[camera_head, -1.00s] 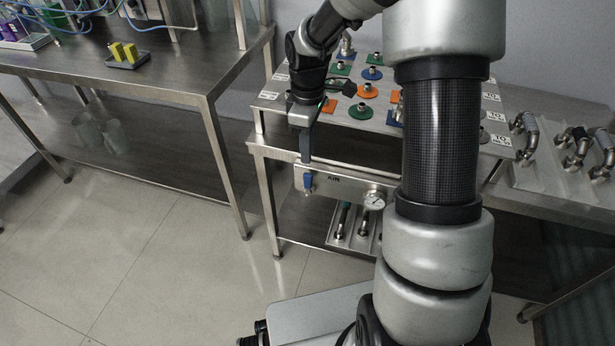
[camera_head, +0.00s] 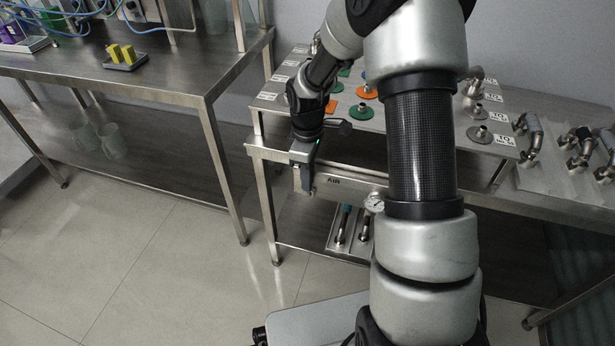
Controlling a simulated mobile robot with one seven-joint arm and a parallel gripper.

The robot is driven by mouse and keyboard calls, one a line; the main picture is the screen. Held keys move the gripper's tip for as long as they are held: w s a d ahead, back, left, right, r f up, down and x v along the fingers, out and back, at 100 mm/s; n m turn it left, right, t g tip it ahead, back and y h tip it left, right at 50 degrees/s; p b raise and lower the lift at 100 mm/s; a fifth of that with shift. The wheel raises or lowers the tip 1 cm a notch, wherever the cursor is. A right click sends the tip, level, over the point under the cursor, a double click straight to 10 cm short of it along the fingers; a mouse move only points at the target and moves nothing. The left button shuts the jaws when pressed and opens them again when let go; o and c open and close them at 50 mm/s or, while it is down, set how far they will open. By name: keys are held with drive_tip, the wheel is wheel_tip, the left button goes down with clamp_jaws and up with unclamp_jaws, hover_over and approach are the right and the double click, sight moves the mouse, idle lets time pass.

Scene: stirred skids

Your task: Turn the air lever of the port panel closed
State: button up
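The port panel (camera_head: 395,130) is a steel plate with ports on green, blue, orange and grey discs. Below its front edge is a steel strip (camera_head: 352,187) marked AIR, with a round gauge (camera_head: 374,203). My gripper (camera_head: 303,182) points down at the left end of this strip. It covers the spot where the blue air lever showed, so the lever's angle is hidden. I cannot tell whether the fingers touch the lever, or whether they are open or shut.
My arm hides part of the panel and the strip's right side. A bench (camera_head: 180,80) with a yellow-topped holder (camera_head: 125,58) stands at left. Metal hose fittings (camera_head: 533,137) lie on a plate at right. Pipe fittings (camera_head: 347,225) sit on the shelf below. The floor at left is clear.

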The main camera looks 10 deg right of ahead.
drive_tip(key=shift+d, duration=0.1)
clamp_jaws()
drive_tip(key=shift+s+d+r+t+y+p, duration=0.1)
drive_tip(key=shift+s+d+t+y+p, duration=0.2)
drive_tip(key=shift+d+y+p, duration=0.25)
drive_tip(key=shift+s+d+f+t+y+p, duration=0.25)
drive_tip(key=shift+t+y+p, duration=0.25)
drive_tip(key=shift+y+p, duration=0.25)
drive_tip(key=shift+o, duration=1.9)
unclamp_jaws()
drive_tip(key=p+v, duration=0.4)
drive_tip(key=v, duration=1.3)
drive_tip(key=shift+r, duration=0.25)
